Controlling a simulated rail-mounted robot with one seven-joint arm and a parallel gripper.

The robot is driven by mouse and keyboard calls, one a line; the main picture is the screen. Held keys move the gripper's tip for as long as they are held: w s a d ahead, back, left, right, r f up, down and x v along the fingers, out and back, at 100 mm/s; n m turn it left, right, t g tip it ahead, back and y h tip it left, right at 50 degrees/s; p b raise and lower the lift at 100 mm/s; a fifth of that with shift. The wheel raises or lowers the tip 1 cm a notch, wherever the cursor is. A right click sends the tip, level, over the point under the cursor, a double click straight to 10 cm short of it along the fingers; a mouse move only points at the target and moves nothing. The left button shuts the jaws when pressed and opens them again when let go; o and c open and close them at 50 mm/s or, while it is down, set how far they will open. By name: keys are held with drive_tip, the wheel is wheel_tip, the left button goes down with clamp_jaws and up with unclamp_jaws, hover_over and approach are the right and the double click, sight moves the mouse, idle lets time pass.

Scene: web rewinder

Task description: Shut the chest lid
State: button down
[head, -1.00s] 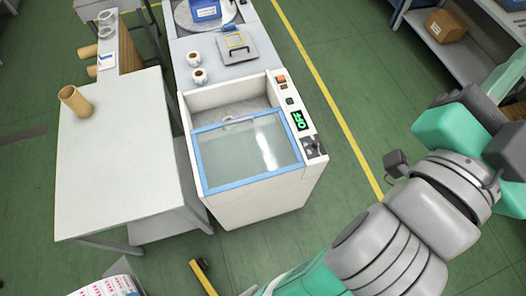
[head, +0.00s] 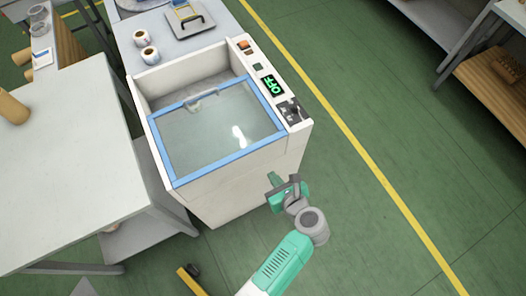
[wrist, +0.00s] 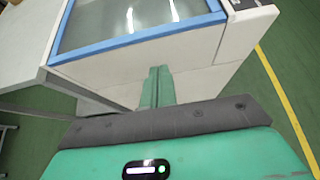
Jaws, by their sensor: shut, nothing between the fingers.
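The chest (head: 240,180) is a white box with a blue-framed glass lid (head: 190,140). The lid spans the front part of the top, and a gap behind its far edge shows the inside. A small handle (head: 203,97) is on that far edge. My gripper (head: 273,181) is shut and empty, low beside the chest's front right side, below the lid. In the wrist view, the closed green fingers (wrist: 157,85) point toward the white front wall, with the lid's blue front edge (wrist: 140,38) above them. Contact with the wall cannot be told.
A control strip (head: 270,85) with a green OFF display runs along the chest's right side. A white table (head: 70,150) stands close on the left. Two white rolls (head: 146,46) sit on the surface behind. The green floor (head: 350,210) to the right is clear.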

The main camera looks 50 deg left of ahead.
drive_tip(key=b, duration=0.3)
approach(252, 148)
wheel_tip(252, 148, down, 3)
drive_tip(key=a, duration=0.2)
drive_tip(key=w+a, duration=0.1)
drive_tip(key=a, duration=0.1)
drive_tip(key=shift+w+a, duration=0.2)
drive_tip(key=shift+a, duration=0.1)
drive_tip(key=shift+a+r, duration=0.1)
drive_tip(key=shift+a, duration=0.25)
